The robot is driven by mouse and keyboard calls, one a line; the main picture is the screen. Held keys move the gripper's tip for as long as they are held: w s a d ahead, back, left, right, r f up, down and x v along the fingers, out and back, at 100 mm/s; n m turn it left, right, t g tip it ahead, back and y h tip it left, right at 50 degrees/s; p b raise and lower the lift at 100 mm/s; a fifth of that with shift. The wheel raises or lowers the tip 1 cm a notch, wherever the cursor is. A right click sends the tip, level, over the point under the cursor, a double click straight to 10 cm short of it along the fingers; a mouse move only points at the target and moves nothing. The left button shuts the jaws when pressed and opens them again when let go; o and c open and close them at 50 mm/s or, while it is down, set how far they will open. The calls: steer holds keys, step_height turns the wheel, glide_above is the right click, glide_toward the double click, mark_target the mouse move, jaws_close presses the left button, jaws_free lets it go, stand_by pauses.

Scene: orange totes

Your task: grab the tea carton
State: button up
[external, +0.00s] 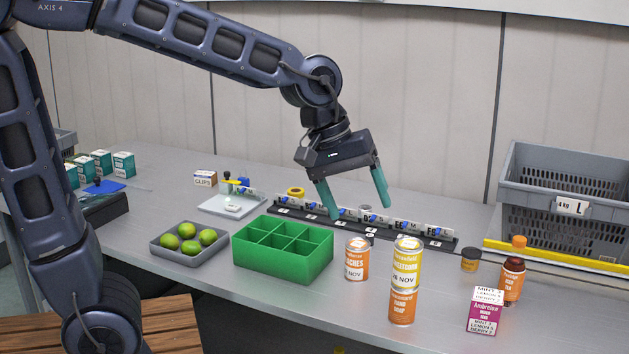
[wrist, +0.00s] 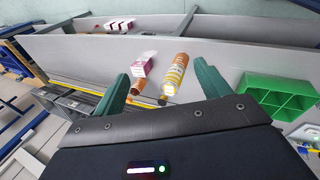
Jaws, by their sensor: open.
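The tea carton (external: 484,313) is a small pink and white box standing upright near the front right of the grey table. It also shows in the wrist view (wrist: 143,66), beyond and between my fingertips. My gripper (external: 358,208) is open and empty, with teal fingers pointing down. It hangs above the table, left of the carton and well apart from it. In the wrist view its fingers (wrist: 161,74) spread on either side of the carton and a can stack.
A yellow can (external: 407,262) stacked on an orange can (external: 402,306) stands left of the carton; a peach can (external: 356,262) stands farther left. An orange-capped bottle (external: 513,282) and small jar (external: 471,260) stand close behind the carton. A grey crate (external: 560,175) and green divided box (external: 282,265) flank the area.

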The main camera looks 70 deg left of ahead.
steer(key=w+f+n, duration=0.4)
steer(key=w, duration=0.4)
steer(key=w+f+n, duration=0.4)
steer(key=w+n, duration=0.1)
steer(key=w, duration=0.4)
steer(key=n, duration=0.8)
glide_toward(489, 309)
steer(key=shift+g+h, duration=0.3)
steer(key=shift+h, duration=0.1)
steer(key=w+a+f, duration=0.2)
steer(key=a, duration=0.1)
steer(key=x, duration=1)
steer(key=shift+w+d, duration=0.1)
steer(key=shift+w, duration=0.1)
steer(key=c, duration=1.2)
steer(key=shift+r, duration=0.1)
